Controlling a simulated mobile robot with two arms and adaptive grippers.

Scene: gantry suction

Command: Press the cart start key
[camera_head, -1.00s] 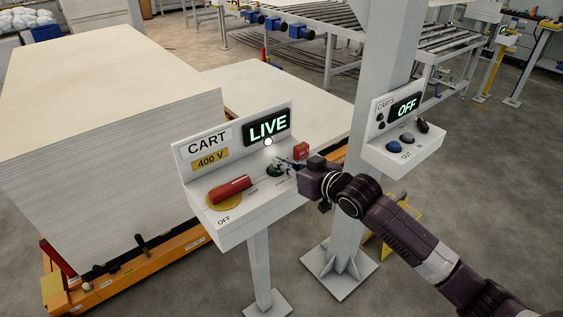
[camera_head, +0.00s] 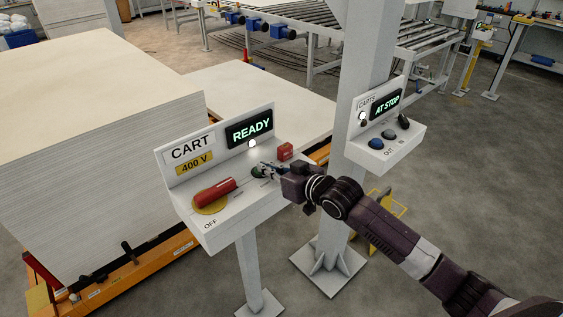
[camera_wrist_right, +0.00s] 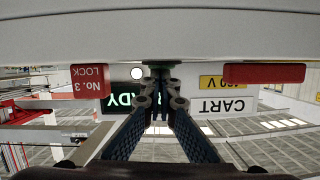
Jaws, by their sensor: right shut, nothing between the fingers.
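The cart control box (camera_head: 225,215) stands on a post, with its display (camera_head: 250,130) reading READY and a white lamp (camera_head: 252,143) lit below it. A dark green key (camera_head: 258,172) sits on its sloping top, largely hidden by my right gripper (camera_head: 266,169). In the right wrist view the shut fingertips (camera_wrist_right: 161,82) are at the green key (camera_wrist_right: 159,68), seemingly touching it. A red handle (camera_head: 214,190) on a yellow disc lies left of it, by the OFF mark. A red lock block (camera_head: 285,151) is at the right. My left gripper is not in view.
A second panel (camera_head: 400,140) on the grey column reads AT STOP and has several buttons. A tall stack of pale boards (camera_head: 100,100) on an orange cart fills the left. Roller conveyors (camera_head: 400,40) stand behind.

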